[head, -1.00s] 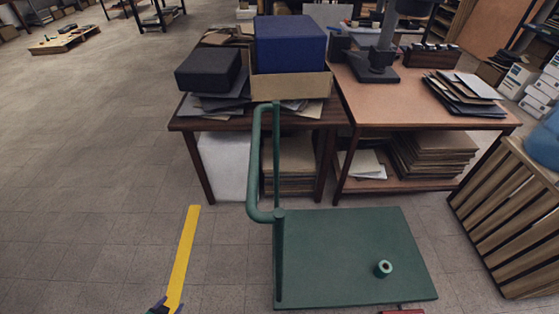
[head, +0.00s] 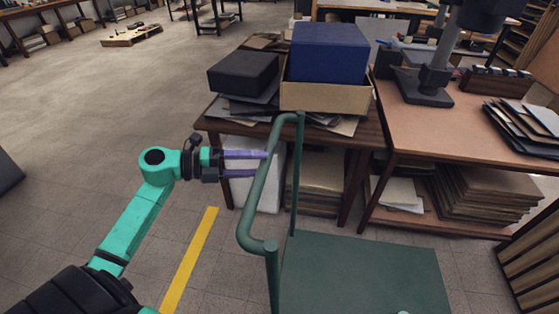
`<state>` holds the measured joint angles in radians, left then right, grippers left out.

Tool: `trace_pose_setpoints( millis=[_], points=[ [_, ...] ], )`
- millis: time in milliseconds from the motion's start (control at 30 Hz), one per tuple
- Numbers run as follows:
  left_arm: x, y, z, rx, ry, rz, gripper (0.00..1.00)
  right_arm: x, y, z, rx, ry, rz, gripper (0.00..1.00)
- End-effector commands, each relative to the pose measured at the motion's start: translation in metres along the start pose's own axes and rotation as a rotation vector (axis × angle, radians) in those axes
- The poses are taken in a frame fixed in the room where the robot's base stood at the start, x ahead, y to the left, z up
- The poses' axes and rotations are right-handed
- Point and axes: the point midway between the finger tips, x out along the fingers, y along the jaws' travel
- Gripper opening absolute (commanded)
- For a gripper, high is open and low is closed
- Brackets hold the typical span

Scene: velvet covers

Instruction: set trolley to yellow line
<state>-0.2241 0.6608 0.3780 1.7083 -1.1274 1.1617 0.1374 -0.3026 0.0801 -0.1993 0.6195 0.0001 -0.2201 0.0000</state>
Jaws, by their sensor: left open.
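The green trolley (head: 365,272) stands at the lower middle of the head view, its flat deck in front of the tables. Its tubular handle (head: 262,190) rises at the deck's left side. The yellow line (head: 190,258) lies on the floor to the left of the trolley, apart from it. My left gripper (head: 262,164) is open, with its two purple fingers pointing right at the handle's upright tube. The fingertips are close to the tube; I cannot tell whether they touch it. My right gripper is not in view.
A dark wooden table (head: 368,165) behind the trolley carries a blue box (head: 328,52) in a carton and a black box (head: 243,73). Another table (head: 425,130) stands right of it. A slatted crate (head: 530,255) is at the right edge.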

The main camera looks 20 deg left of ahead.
Motion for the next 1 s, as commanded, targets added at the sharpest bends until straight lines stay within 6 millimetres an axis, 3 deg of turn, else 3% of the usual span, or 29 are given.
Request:
trace_pose_setpoints(
  millis=[100,233,567,700,733,1000],
  points=[
    [0.029,-0.004,0.001,0.001,0.0,-0.005,0.62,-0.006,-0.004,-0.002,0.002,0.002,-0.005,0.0],
    [0.051,-0.002,0.001,-0.001,-0.001,-0.004,0.62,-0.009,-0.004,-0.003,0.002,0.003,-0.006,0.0],
    [0.059,0.001,0.0,-0.001,-0.001,-0.001,0.62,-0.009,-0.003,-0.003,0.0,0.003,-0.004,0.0],
    [0.059,0.001,0.0,-0.002,-0.001,-0.001,0.08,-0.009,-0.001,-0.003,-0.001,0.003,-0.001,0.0],
    [0.059,0.001,0.0,-0.002,-0.001,-0.001,0.0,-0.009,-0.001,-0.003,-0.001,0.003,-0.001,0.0],
    [0.058,0.001,0.0,-0.002,-0.001,-0.001,0.0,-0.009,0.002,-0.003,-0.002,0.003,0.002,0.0]
  ],
)
